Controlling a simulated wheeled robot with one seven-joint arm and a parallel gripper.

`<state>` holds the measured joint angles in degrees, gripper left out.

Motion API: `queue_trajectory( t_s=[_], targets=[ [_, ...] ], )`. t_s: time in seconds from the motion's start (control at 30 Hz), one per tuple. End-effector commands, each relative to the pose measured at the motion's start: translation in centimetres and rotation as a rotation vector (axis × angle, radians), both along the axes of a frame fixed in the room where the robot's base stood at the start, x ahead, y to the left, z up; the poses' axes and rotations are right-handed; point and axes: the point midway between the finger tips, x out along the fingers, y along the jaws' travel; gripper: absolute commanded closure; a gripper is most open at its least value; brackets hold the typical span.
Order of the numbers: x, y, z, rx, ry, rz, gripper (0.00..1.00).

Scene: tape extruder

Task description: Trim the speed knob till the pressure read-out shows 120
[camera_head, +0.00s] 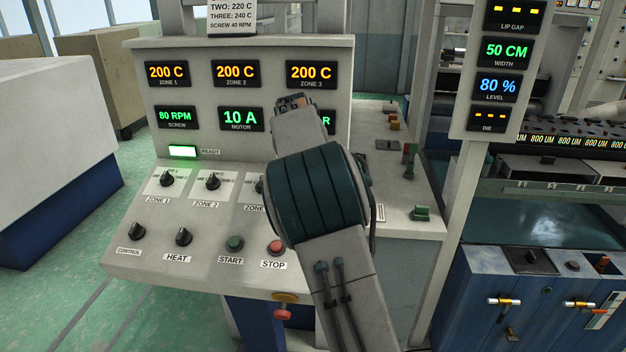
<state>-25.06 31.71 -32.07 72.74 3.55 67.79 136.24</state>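The grey control panel (185,228) fills the left and middle of the head view. My arm stands in front of its right part. A read-out (329,122) under the ZONE 3 display is mostly covered by my arm; only a green "R" shows at its right end. Its value cannot be read, and I cannot tell whether it is the pressure read-out. No speed knob is visible; part of the lower right panel is hidden behind my arm. I cannot make out my gripper's fingers.
The SCREW display (176,117) reads 80 RPM and MOTOR (241,119) reads 10 A. Zone displays read 200 C. Zone knobs, CONTROL (137,231) and HEAT knobs, green START (234,243) and red STOP (275,247) buttons sit on the sloped panel. A red-and-yellow button (284,306) hangs below.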

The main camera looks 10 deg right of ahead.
Motion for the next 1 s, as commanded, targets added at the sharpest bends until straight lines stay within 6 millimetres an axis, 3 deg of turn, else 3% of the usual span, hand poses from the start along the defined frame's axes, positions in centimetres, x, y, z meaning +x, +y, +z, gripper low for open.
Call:
queue_trajectory(
  t_s=[0.5,0.53,0.6,1.0],
  targets=[
    [0.07,0.03,0.1,0.007,-0.005,-0.017,1.0],
    [0.07,0.03,0.1,0.007,-0.005,-0.017,0.83],
    [0.05,0.03,0.1,0.007,-0.005,-0.016,0.66],
    [-0.1,0.23,0.93,0.007,-0.005,-0.015,0.66]
  ],
)
